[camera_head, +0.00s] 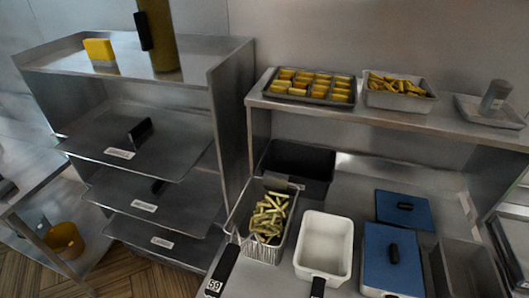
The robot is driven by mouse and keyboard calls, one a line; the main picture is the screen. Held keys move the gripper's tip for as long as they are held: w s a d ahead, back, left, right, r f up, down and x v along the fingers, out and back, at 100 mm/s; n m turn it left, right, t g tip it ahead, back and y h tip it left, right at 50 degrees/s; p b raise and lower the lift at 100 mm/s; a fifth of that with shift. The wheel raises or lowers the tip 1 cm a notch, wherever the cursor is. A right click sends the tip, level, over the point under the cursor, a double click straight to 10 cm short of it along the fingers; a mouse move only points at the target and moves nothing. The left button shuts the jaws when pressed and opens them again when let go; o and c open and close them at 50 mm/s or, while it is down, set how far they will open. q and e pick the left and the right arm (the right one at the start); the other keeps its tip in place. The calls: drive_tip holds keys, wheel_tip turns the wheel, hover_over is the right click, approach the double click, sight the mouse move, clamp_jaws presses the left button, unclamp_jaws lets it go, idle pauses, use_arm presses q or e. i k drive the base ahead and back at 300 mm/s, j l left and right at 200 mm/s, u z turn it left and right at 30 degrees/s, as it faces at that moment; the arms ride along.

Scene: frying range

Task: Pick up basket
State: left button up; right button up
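A wire fry basket (261,253) holding pale green-yellow fries sits in the fryer station at the lower middle. Its black handle (226,268) points toward the front and carries a tag reading 59. Just right of it is an empty white rectangular container (324,247), with a black handle (318,287) at its front edge. Neither of my grippers shows in the head view.
A dark empty bin (298,160) lies behind the basket. Blue lids (392,254) cover pans at the right. A shelf (400,119) above holds a tray of yellow pieces (312,86) and a fries pan (398,91). A metal rack (140,155) stands left.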

sight(258, 227)
drive_tip(key=i+l+u, duration=0.2)
drive_tip(key=l, duration=1.05)
drive_tip(key=k, duration=0.1)
